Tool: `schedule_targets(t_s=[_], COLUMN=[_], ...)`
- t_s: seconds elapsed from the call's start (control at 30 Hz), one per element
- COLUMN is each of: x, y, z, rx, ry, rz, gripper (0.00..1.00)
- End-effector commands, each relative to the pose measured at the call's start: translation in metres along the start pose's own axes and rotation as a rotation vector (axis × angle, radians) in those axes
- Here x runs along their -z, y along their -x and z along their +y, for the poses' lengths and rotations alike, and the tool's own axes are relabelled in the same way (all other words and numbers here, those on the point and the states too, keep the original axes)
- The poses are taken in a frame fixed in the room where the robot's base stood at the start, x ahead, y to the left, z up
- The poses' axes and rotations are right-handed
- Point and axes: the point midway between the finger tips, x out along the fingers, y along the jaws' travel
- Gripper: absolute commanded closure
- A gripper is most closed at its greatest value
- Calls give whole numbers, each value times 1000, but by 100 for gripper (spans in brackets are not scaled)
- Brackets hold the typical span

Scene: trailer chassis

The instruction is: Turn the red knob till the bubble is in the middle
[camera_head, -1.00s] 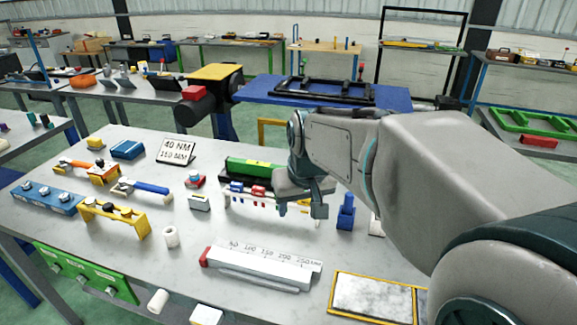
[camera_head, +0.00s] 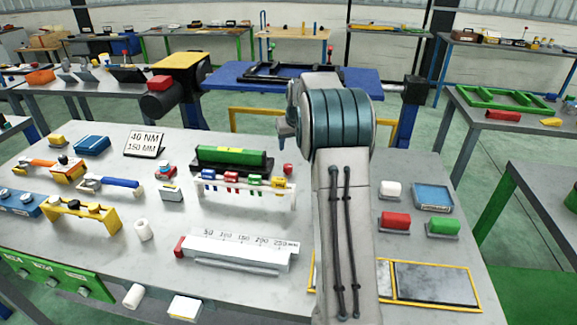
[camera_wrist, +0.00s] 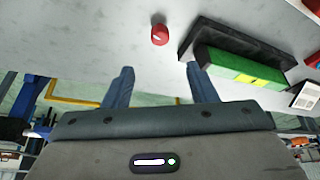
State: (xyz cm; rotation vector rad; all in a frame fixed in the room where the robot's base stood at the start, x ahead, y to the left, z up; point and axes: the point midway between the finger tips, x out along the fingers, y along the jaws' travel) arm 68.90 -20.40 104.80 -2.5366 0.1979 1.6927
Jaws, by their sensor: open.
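The red knob (camera_head: 288,169) stands at the right end of the level, a green block (camera_head: 231,156) on a black base, at the back of the grey table. In the wrist view, the red knob (camera_wrist: 160,34) lies beyond my fingertips, roughly in line with the gap between them, and apart from them. The green level (camera_wrist: 225,63) is to its right there, with a yellow vial window (camera_wrist: 246,77); I cannot make out the bubble. My gripper (camera_wrist: 158,70) is open and empty. In the head view my gripper (camera_head: 285,130) is partly hidden behind my arm.
A white rack (camera_head: 245,195) with coloured clips stands in front of the level. A ruler block (camera_head: 240,250) lies nearer. Red (camera_head: 395,222) and green (camera_head: 443,226) blocks sit at the right. A blue table (camera_head: 330,80) is behind.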

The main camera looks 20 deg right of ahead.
Motion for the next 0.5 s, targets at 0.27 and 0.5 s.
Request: schedule_targets(t_s=[0.27, 0.5], x=[-1, -1], y=[-45, -91], z=[0, 0], rx=[1, 1], ry=[-1, -1], rz=[-5, -5], gripper=[48, 48])
